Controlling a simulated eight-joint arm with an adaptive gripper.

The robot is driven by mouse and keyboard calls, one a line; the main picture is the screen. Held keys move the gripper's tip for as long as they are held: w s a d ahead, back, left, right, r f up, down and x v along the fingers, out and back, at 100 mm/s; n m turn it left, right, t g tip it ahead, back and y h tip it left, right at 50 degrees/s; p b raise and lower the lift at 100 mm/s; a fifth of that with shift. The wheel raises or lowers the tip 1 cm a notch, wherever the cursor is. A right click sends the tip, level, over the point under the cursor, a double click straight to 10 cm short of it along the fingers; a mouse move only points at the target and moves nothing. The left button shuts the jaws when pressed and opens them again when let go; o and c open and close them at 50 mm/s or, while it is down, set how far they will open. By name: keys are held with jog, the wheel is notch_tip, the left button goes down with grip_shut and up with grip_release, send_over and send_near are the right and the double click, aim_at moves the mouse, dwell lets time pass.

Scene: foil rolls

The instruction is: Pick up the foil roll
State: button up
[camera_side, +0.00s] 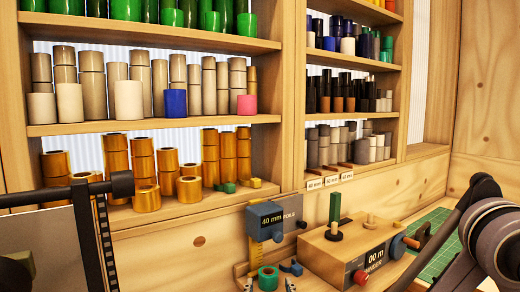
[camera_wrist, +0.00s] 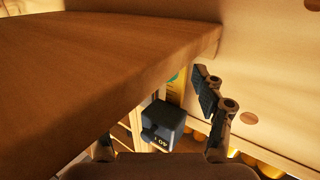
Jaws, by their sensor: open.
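Several gold foil rolls (camera_side: 157,161) stand in stacks on the lower left shelf in the side view, some single at its front edge. A few gold rolls (camera_wrist: 270,168) also show at the lower right of the wrist view. Beige, green and dark rolls fill other shelves; which one is the task's roll is unclear. A short green roll (camera_side: 268,278) sits below the blue-grey 40 mm box (camera_side: 266,221). In the wrist view my gripper (camera_wrist: 158,118) has its fingers spread, with nothing held. The box (camera_wrist: 163,122) appears beyond the gap. The left finger is mostly hidden.
A wooden board (camera_wrist: 90,70) fills much of the wrist view, close to the fingers. A wooden winder box (camera_side: 345,252) with knobs stands on the bench. A green mat (camera_side: 432,240) lies right of it. A dark framed panel (camera_side: 45,240) stands at the left.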

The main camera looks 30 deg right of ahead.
aim_at(269, 280)
jog(key=shift+r+x, duration=0.15)
jog(key=shift+x, duration=0.95)
jog(key=shift+r+x, duration=0.1)
jog(key=shift+x, duration=1.05)
jog(key=c, duration=1.4)
jog(key=shift+r, duration=0.15)
